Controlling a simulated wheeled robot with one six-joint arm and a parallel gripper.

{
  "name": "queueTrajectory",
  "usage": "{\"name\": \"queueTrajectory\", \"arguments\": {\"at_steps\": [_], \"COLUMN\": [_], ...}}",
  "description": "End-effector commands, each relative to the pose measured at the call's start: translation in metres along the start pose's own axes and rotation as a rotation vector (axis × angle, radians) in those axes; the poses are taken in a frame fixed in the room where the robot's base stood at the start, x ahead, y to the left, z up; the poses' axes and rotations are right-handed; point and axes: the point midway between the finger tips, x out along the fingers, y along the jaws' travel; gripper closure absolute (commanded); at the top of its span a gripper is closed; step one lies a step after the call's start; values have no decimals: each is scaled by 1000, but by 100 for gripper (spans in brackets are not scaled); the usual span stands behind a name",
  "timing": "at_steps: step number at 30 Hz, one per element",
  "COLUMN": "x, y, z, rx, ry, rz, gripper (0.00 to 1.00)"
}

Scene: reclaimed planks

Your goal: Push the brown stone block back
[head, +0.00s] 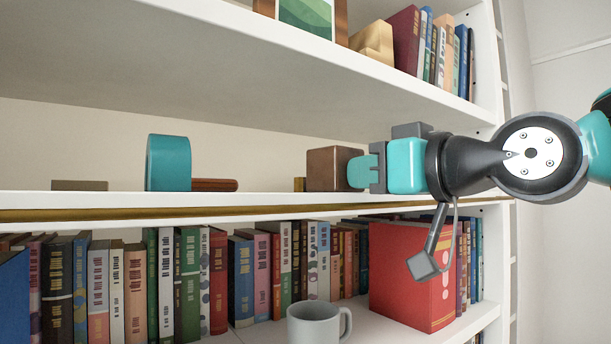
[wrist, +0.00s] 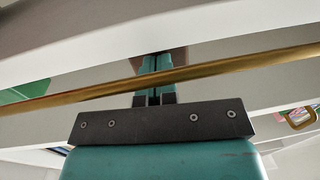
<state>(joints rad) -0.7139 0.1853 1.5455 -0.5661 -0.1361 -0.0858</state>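The brown stone block (head: 333,169) sits upright on the middle shelf, right of centre in the head view. My gripper (head: 358,172) is just to the right of it, with its teal fingertips at the block's right side. They look touching or nearly so; I cannot tell which. In the wrist view the fingers of my gripper (wrist: 157,70) are together with only a thin line between them, and nothing shows held. A brown patch of the block (wrist: 180,58) shows behind the fingertips, mostly hidden by them.
A gold strip (head: 200,211) runs along the front edge of the middle shelf (head: 270,199). A teal rounded object (head: 168,163) and a reddish-brown bar (head: 214,185) stand further left. Books and a grey mug (head: 316,323) are below. The shelf above is close overhead.

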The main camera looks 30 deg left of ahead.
Motion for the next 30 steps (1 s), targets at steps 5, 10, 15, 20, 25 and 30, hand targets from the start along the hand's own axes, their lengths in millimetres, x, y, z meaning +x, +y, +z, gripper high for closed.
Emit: {"name": "queueTrajectory", "arguments": {"at_steps": [5, 10, 15, 20, 25, 30], "x": [5, 9, 14, 18, 22, 26], "y": [0, 0, 0, 0, 0, 0], "z": [0, 0, 0, 0, 0, 1], "rx": [1, 1, 1, 1, 1, 1], "ry": [-2, -2, -2, -2, -2, -2], "rz": [0, 0, -1, -1, -1, 0], "gripper": [100, 100, 100, 100, 100, 100]}}
